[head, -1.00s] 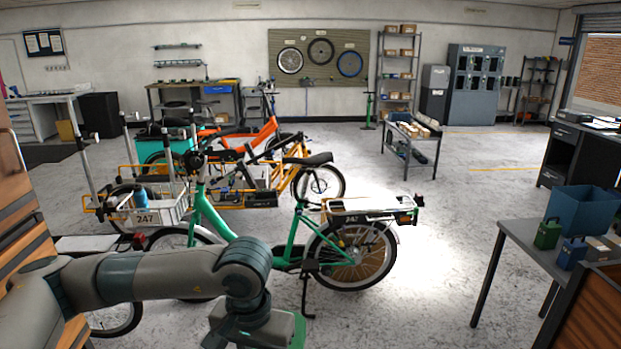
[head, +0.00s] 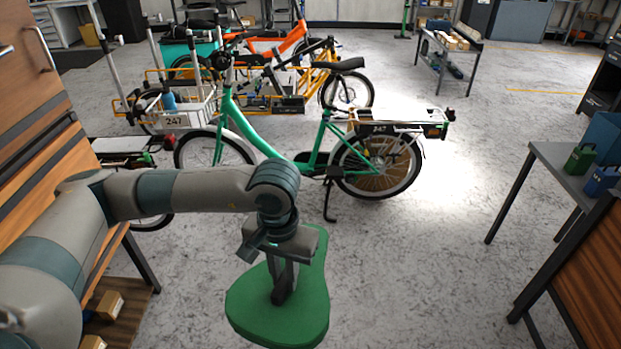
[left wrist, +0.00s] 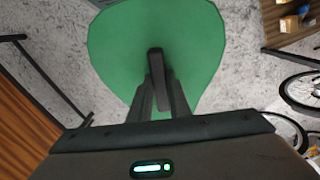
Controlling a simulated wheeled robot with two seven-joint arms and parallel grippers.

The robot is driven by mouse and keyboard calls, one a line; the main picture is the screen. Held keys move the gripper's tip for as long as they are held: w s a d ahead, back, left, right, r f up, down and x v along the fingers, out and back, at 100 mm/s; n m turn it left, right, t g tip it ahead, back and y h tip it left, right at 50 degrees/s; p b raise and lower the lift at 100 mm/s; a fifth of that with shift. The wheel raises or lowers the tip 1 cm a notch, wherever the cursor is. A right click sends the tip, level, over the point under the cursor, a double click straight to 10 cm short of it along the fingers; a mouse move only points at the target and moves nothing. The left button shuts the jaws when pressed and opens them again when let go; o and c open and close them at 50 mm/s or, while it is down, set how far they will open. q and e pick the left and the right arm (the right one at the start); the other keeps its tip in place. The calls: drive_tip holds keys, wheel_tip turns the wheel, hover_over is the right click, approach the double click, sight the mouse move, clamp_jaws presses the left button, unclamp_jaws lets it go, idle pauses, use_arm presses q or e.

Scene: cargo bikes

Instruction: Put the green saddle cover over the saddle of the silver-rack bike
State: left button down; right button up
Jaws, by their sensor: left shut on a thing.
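The green saddle cover (head: 300,315) is a broad, rounded flat shape, wide at one end. My left gripper (head: 281,290) is shut on it and holds it above the floor, in front of the bikes. In the left wrist view the cover (left wrist: 115,45) spreads beyond the fingertips (left wrist: 156,60). A green bike (head: 235,115) marked 247 stands on its kickstand, with a pale metal-looking rear rack (head: 410,127). The black saddle (head: 338,64) above its frame is bare. The cover is well apart from this saddle. My right gripper is out of view.
An orange-yellow cargo bike (head: 310,85) stands close behind the green bike. Another bike's rack (head: 125,146) shows behind my left arm. Floor between is clear.

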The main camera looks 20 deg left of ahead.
use_arm(q)
drive_tip(key=s+f, duration=0.1)
drive_tip(key=f, duration=0.2)
drive_tip(key=s+f, duration=0.1)
drive_tip(key=f, duration=0.2)
drive_tip(key=s+f, duration=0.1)
drive_tip(key=f, duration=0.3)
drive_tip(key=shift+s+a+f, duration=0.1)
drive_tip(key=shift+s, duration=0.15)
drive_tip(key=shift+w, duration=0.2)
